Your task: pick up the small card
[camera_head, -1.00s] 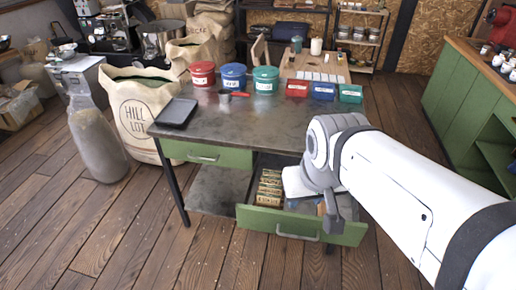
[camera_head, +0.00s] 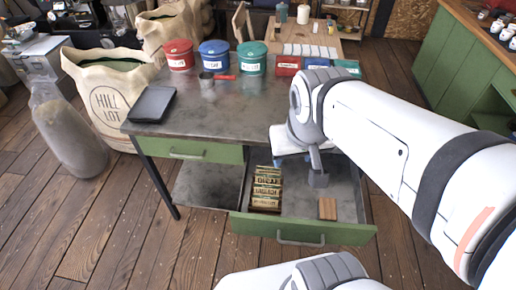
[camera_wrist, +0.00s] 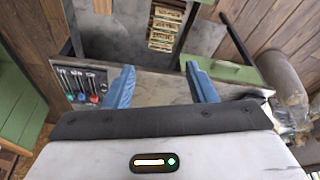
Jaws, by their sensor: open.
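A row of printed cards (camera_head: 266,187) stands in the left part; the row also shows in the wrist view (camera_wrist: 164,28). A brown patch (camera_wrist: 103,6) at the top edge there may be the lone piece. My gripper (camera_head: 318,180) hangs over the drawer, behind and above the lone piece, apart from it. Its blue fingers (camera_wrist: 160,80) are spread with nothing held between them.
The tabletop (camera_head: 265,115) lies behind my gripper and carries red, blue and green tins (camera_head: 215,55), a metal scoop (camera_head: 208,82) and a dark tray (camera_head: 152,103). A sack (camera_head: 108,95) stands left. The green drawer front and side walls bound the space around the lone piece.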

